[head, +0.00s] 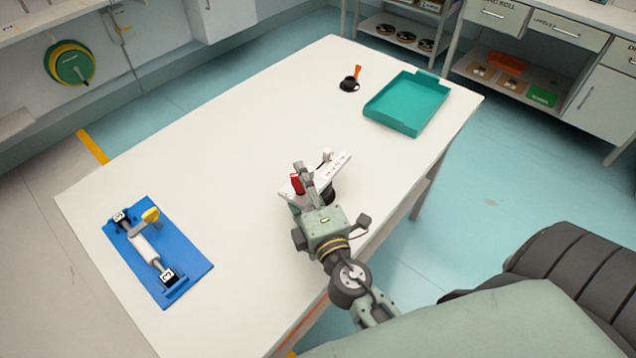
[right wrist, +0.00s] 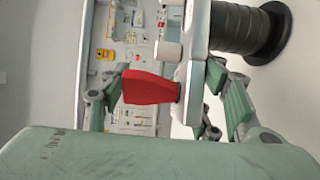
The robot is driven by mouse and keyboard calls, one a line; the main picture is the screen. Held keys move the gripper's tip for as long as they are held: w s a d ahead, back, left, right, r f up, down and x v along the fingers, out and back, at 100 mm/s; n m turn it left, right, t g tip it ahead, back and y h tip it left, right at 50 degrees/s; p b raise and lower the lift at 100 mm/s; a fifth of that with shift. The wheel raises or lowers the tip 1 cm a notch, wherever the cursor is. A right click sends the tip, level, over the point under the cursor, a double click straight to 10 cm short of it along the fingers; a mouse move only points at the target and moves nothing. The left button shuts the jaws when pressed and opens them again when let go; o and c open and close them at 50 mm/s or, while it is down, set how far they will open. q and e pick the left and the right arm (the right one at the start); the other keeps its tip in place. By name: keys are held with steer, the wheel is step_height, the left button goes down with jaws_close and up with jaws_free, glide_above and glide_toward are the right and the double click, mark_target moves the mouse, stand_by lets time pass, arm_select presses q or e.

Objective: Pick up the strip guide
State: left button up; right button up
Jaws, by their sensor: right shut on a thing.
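The strip guide appears to be the white plate (head: 336,168) with a red lever (head: 297,184) and a small white roller (head: 327,155), near the table's right edge. My right gripper (head: 308,182) is at its left end, shut on it. In the right wrist view the white plate (right wrist: 198,42) and red lever (right wrist: 150,87) lie between my fingers. A black ribbed stem with a round disc (right wrist: 245,28) is on the plate's far side; it is mostly hidden in the head view. My left gripper is not in view.
A blue board (head: 190,262) with a roller and yellow knob lies at the table's left. A teal tray (head: 408,103) and a small black piece with an orange handle (head: 350,83) are at the far right. The middle of the white table (head: 215,160) is clear.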

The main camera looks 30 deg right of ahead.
jaws_close()
steer(key=shift+r, duration=0.1)
